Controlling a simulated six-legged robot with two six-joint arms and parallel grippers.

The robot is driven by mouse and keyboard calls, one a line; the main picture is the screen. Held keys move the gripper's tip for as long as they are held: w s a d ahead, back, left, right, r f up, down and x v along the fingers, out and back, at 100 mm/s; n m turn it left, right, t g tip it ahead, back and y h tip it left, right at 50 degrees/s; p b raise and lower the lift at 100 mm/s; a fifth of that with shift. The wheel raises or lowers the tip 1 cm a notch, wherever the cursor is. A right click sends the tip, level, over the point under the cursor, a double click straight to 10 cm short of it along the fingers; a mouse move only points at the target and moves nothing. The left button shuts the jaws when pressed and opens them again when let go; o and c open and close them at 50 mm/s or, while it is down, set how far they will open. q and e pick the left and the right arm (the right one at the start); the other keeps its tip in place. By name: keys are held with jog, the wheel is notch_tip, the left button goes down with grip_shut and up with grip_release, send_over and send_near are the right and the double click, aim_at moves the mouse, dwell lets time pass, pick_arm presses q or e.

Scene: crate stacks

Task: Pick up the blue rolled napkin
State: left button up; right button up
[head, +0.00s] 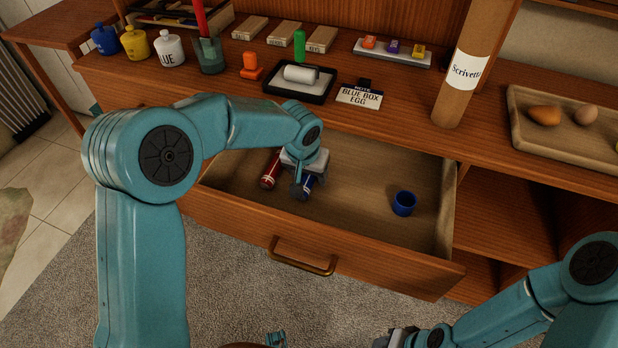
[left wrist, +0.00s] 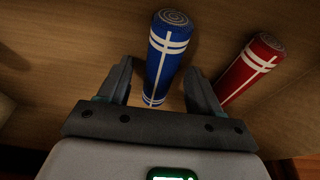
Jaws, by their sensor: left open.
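The blue rolled napkin (head: 307,187) with white stripes lies in the open drawer, partly hidden by my left gripper (head: 300,190) in the head view. In the left wrist view the blue rolled napkin (left wrist: 165,58) reaches in between the two open fingers of my left gripper (left wrist: 158,88). I cannot tell whether a finger touches it. A red rolled napkin (left wrist: 250,70) lies just right of the right finger; in the head view the red napkin (head: 270,170) is left of the blue one. My right gripper (head: 392,338) is at the bottom edge, far from the drawer; its fingers do not show clearly.
The open drawer (head: 405,262) also holds a blue ring (head: 404,203) at its right. On the desk above stand a black tray (head: 283,92), a note card (head: 360,96), a tall cardboard tube (head: 470,55) and a wooden tray (head: 560,148). The drawer's middle is bare.

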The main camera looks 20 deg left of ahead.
pick_arm(q)
jog(key=shift+r, duration=0.1)
jog(key=c, duration=1.1)
jog(key=shift+c, duration=0.2)
